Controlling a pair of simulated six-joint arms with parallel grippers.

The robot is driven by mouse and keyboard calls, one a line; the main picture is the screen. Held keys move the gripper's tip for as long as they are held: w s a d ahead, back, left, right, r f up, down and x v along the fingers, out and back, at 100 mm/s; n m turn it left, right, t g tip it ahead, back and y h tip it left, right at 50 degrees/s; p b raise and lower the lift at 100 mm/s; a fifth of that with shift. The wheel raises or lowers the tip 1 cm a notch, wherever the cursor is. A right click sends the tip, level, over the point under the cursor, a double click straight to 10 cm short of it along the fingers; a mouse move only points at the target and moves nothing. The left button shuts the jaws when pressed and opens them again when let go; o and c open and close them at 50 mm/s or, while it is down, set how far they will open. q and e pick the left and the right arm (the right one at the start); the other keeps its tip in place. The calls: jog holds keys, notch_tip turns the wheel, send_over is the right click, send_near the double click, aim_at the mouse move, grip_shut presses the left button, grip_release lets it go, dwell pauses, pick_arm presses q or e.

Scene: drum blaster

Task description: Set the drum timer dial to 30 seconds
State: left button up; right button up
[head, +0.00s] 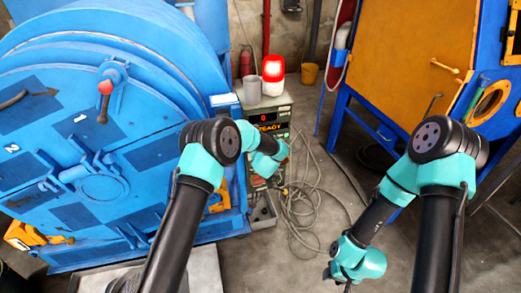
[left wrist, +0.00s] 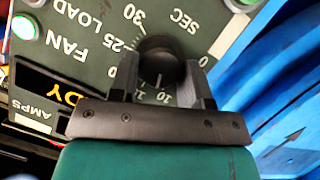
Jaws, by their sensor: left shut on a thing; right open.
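The timer dial is a round black knob (left wrist: 165,50) with a white pointer line, on a dark green panel (left wrist: 85,65) with printed seconds numbers. In the left wrist view the pointer line faces the bottom, near a 10 mark; the 30 mark (left wrist: 140,22) is at upper left. My left gripper (left wrist: 162,82) is shut on the knob, one finger on each side. In the head view the control box (head: 272,122) stands beyond my left arm, which hides part of it. My right gripper (head: 345,283) is open and low at the right, away from the box.
A blue drum machine (head: 90,125) fills the left. Loose cable (head: 305,205) lies on the floor. A blue cabinet with an orange door (head: 415,50) stands at the right.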

pick_arm(q)
jog(key=m+y, duration=0.3)
jog(key=m, duration=0.4)
jog(key=m+t+y, duration=0.1)
jog(key=m+y, duration=0.3)
jog(key=m, duration=0.3)
jog(key=d+f+m+t+y, duration=0.1)
jog(key=m+y, duration=0.2)
jog(key=m, duration=0.5)
jog(key=shift+w, duration=0.2)
dwell(0.4)
dwell(0.4)
jog(key=o, duration=0.9)
jog(key=v, duration=1.7)
jog(key=shift+d+f, duration=0.2)
jog(key=shift+a, duration=0.1)
